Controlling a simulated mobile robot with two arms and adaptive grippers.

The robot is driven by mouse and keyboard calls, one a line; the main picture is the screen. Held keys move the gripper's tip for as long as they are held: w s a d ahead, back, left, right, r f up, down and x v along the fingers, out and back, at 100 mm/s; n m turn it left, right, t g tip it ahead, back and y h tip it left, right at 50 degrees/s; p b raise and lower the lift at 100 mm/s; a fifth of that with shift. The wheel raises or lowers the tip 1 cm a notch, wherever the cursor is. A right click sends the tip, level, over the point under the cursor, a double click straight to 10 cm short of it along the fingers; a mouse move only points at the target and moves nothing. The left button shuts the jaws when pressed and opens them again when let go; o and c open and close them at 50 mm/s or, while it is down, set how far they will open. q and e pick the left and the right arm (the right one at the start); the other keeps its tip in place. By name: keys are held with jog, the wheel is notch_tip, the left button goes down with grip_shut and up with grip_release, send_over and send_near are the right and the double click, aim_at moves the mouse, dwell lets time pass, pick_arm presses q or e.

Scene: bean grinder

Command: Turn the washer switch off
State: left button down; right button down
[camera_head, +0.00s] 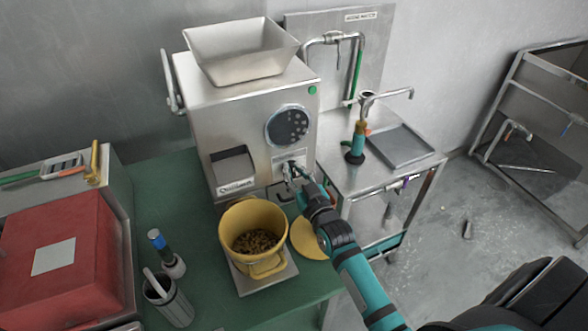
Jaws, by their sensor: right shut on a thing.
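A large steel grinder (245,125) with a hopper on top stands at the back of the green table. Its front has a round dark dial (289,127), a chute and a small light plate (283,160) low on the right. My right gripper (291,172) is at this plate, shut on a small part there that I take to be the switch. The fingers cover most of it, so its position cannot be read. A green round spot (312,90) shows near the grinder's upper right corner. My left gripper is out of view.
A yellow bucket (255,215) of brown beans stands below the grinder on a scale (246,284); a yellow disc (306,238) lies beside it. A red box (62,250) and metal cup (167,300) are left. A steel sink bench (340,178) with taps stands right.

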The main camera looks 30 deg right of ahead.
jog(key=shift+f+m, duration=0.1)
jog(key=shift+m, duration=0.4)
jog(key=c, duration=1.4)
grip_release()
jog(key=shift+o, duration=0.2)
jog(key=s, duration=1.2)
jog(key=shift+a, duration=0.3)
